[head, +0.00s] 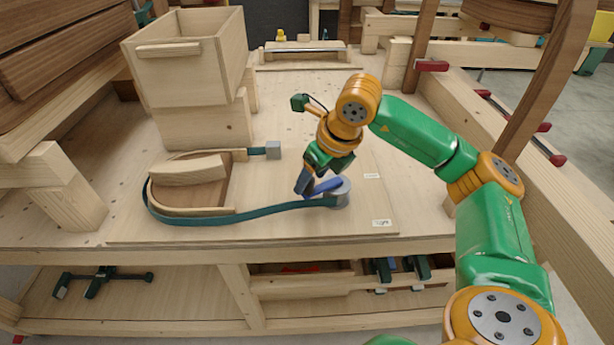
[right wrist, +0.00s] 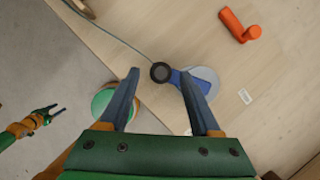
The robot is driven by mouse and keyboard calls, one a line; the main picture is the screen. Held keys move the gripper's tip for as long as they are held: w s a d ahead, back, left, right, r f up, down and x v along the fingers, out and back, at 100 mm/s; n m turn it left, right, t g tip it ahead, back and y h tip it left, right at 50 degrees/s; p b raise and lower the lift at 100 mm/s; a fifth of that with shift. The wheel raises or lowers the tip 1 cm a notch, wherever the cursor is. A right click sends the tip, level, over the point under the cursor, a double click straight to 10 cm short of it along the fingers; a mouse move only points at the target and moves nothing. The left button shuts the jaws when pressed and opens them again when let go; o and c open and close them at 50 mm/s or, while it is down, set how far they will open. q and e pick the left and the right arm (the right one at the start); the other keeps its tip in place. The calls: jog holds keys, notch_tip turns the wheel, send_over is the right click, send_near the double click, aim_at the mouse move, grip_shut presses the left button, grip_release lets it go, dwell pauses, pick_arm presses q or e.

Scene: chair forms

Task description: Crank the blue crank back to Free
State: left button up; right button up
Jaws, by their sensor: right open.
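The blue crank (head: 325,187) sits on a round grey base (head: 341,194) at the right of the wooden board. In the right wrist view the blue crank (right wrist: 203,80) ends in a dark round knob (right wrist: 160,72). My right gripper (head: 303,187) is over the crank, fingers pointing down. In its own view the right gripper (right wrist: 157,76) is open, with the knob between its fingertips and gaps at both sides. My left gripper (right wrist: 55,110) shows small at the left of the right wrist view, fingers apart. White labels (head: 381,223) lie near the base; their words are too small to read.
A teal strap (head: 270,211) runs from the base around a curved wooden form (head: 190,190). A wooden box (head: 180,60) stands behind at the left. An orange handle (right wrist: 238,25) lies on the board in the right wrist view. The board behind the crank looks clear.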

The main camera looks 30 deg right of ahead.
jog(key=x, duration=0.2)
jog(key=shift+w+f, duration=0.2)
jog(key=shift+w, duration=0.15)
jog(key=shift+s+r, duration=0.1)
jog(key=shift+s, duration=0.05)
jog(key=c, duration=0.5)
grip_shut()
dwell(0.4)
